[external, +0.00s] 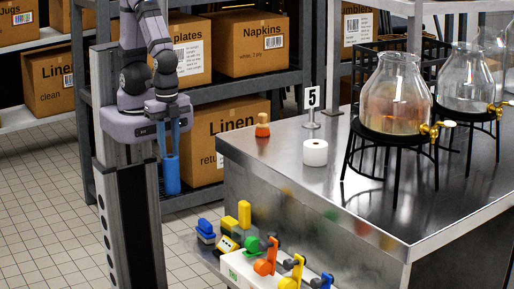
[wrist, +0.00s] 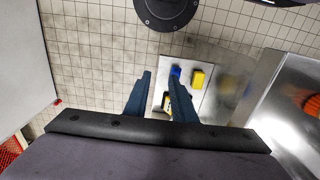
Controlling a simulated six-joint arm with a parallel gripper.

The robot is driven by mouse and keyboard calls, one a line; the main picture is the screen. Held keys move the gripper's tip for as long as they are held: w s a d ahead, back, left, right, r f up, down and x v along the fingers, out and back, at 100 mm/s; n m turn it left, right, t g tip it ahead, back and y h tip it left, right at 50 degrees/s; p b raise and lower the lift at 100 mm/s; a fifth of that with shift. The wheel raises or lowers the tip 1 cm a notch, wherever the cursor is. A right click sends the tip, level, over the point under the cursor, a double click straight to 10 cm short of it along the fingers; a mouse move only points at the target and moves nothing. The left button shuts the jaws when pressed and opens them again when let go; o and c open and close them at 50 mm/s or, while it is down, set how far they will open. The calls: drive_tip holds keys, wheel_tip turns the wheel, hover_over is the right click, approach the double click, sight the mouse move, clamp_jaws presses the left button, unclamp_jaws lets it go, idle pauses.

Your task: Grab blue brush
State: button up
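A small blue block-like item, which looks like the blue brush (external: 206,231), sits on a low light surface at the left end of the steel counter. It also shows in the wrist view, just beyond the right fingertip, partly hidden (wrist: 176,72). My gripper (external: 171,190) points down, above and to the left of it in the external view. Its blue fingers are spread apart in the wrist view (wrist: 160,78), with nothing held between them.
A yellow block (external: 244,213) and a yellow-and-black item (external: 228,245) sit close to the blue one. Green, orange and yellow spray-like items (external: 265,262) stand nearby. The counter (external: 350,225) rises on the right. Boxed shelving (external: 240,90) is behind.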

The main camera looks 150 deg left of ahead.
drive_tip(key=o, duration=1)
